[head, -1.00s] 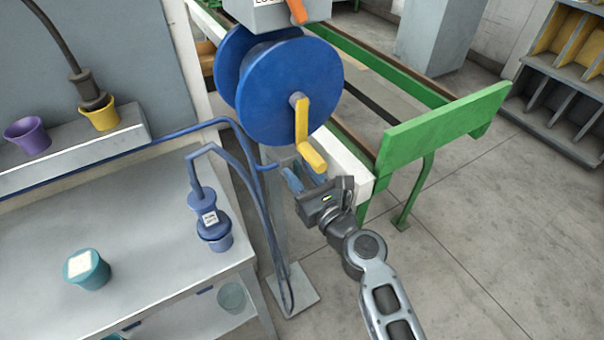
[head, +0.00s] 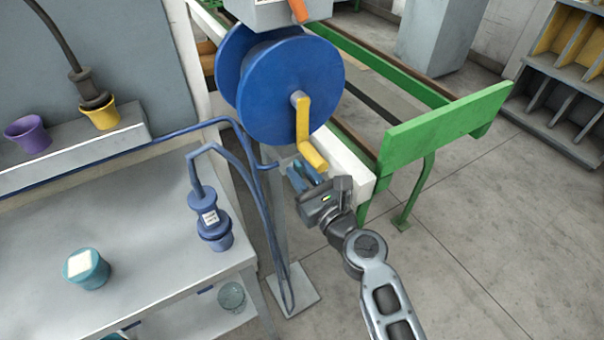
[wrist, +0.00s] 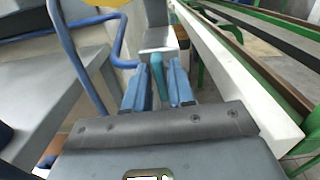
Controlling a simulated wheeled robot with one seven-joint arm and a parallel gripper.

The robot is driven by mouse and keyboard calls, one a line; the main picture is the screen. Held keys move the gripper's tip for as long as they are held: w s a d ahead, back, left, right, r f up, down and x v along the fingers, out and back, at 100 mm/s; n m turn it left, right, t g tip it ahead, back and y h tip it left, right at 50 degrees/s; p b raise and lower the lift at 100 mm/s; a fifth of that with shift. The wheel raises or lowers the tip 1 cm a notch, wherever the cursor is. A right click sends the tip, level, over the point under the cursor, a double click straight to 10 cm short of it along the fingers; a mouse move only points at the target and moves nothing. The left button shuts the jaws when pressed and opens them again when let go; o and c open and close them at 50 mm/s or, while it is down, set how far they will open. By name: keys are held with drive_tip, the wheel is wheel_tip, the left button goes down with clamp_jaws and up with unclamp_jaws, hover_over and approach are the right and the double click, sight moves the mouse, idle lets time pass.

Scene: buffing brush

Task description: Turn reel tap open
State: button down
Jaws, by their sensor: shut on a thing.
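The reel tap shows in the wrist view as a teal lever (wrist: 159,66) below a pale crosspiece (wrist: 157,51). My gripper (wrist: 161,80) has its blue fingers on either side of the lever and is shut on it. In the head view my gripper (head: 303,174) is just below the yellow crank (head: 305,130) of the blue hose reel (head: 285,90). The tap is mostly hidden there by the crank and my fingers.
A blue hose (head: 175,137) runs left from the reel's stand (head: 281,225). A grey bench (head: 150,245) holds a blue tool (head: 208,215) and a teal pot (head: 87,268). A green frame (head: 445,125) stands to the right. Floor at the lower right is clear.

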drive_tip(key=shift+s+a+f+n+b, duration=0.15)
drive_tip(key=shift+n+b, duration=1.2)
drive_tip(key=shift+n, duration=1.5)
drive_tip(key=shift+f+n+b, duration=0.1)
drive_tip(key=shift+n+b, duration=1.3)
drive_tip(key=shift+n, duration=1.5)
drive_tip(key=shift+s+a+f+n+b, duration=0.15)
drive_tip(key=shift+n+b, duration=1.2)
drive_tip(key=shift+n, duration=1.5)
drive_tip(key=shift+w, duration=0.1)
drive_tip(key=c, duration=1.2)
unclamp_jaws()
drive_tip(key=shift+b+v, duration=0.5)
drive_tip(key=shift+v, duration=3.45)
